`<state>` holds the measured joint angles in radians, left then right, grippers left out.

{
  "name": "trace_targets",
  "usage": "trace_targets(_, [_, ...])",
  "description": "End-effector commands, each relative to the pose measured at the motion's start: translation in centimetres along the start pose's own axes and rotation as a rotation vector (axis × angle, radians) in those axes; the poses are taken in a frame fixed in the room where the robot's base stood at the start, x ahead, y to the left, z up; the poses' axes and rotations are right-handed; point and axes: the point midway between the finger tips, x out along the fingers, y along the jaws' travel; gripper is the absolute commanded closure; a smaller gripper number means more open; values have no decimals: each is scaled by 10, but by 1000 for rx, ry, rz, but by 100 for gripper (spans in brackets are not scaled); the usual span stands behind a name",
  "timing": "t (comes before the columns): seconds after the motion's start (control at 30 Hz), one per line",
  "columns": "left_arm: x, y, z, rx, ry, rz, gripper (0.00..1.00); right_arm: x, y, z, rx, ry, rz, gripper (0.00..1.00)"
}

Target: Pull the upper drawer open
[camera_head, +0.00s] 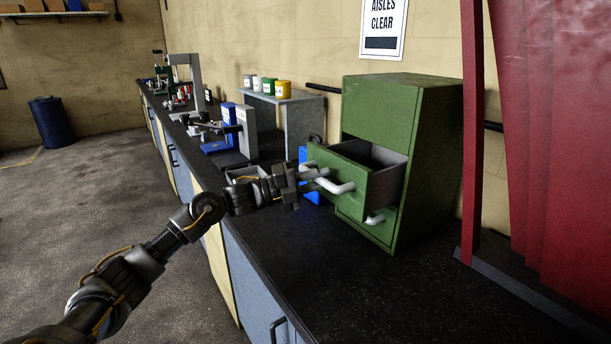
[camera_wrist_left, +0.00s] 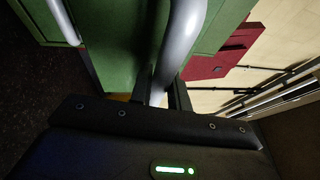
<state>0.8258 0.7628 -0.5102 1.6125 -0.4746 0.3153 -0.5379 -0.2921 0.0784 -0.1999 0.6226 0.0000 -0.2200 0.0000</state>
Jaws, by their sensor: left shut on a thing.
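A green cabinet (camera_head: 436,130) stands on the dark bench top. Its upper drawer (camera_head: 372,192) is pulled out, and its grey inside shows. The drawer's light curved handle (camera_head: 342,187) is on its front; it also shows large in the left wrist view (camera_wrist_left: 183,45). My left gripper (camera_head: 314,176) is shut on this handle near its left end. In the left wrist view, my fingers (camera_wrist_left: 163,95) are around the handle, against the green drawer front (camera_wrist_left: 120,35). The lower drawer's handle (camera_head: 376,218) shows below, with that drawer seemingly shut. My right gripper is not in view.
A blue object (camera_head: 303,156) stands left of the cabinet, partly behind my gripper. A grey shelf (camera_head: 305,118) with several small cans and a blue-grey machine (camera_head: 245,130) are farther back. The bench top (camera_head: 400,300) in front is clear. A red curtain (camera_head: 560,150) hangs at right.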

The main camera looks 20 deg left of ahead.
Motion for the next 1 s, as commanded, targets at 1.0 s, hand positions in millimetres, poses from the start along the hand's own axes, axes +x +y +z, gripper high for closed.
trace_targets(1.0, [-13,3,-6,-2,12,-1,60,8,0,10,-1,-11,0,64])
